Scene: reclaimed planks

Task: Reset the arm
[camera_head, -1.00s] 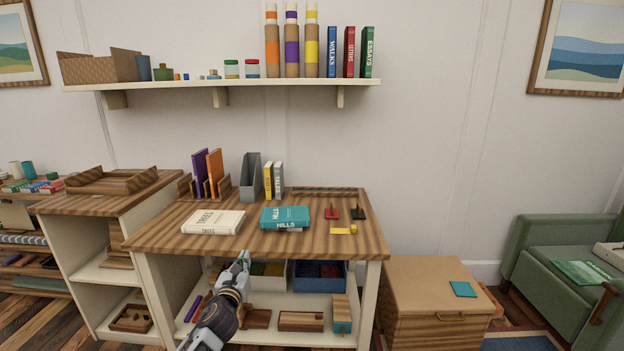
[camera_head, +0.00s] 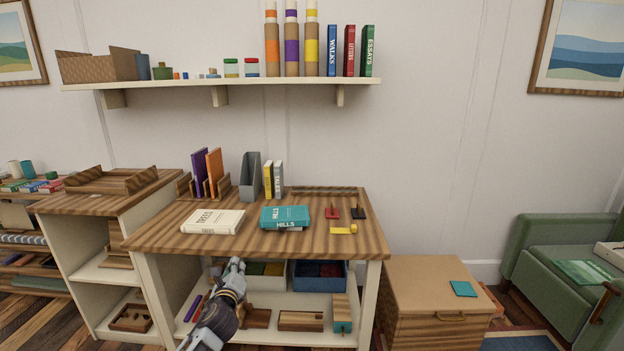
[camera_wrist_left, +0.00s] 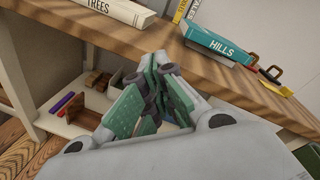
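My left gripper (camera_head: 237,266) is in front of the plank-topped table (camera_head: 160,237), below the level of its top edge. Its narrow fingers look closed together and hold nothing that I can see. In the left wrist view the green-padded fingers (camera_wrist_left: 154,105) meet in front of the table edge, apart from the books. My right gripper and arm are not in view.
The table bears a cream TREES book (camera_head: 213,222), a teal HILLS book (camera_head: 285,217), a grey holder (camera_head: 250,178) and small red and black pieces. Bins and wooden blocks fill the lower shelf (camera_head: 262,312). A wooden chest (camera_head: 430,285) stands right.

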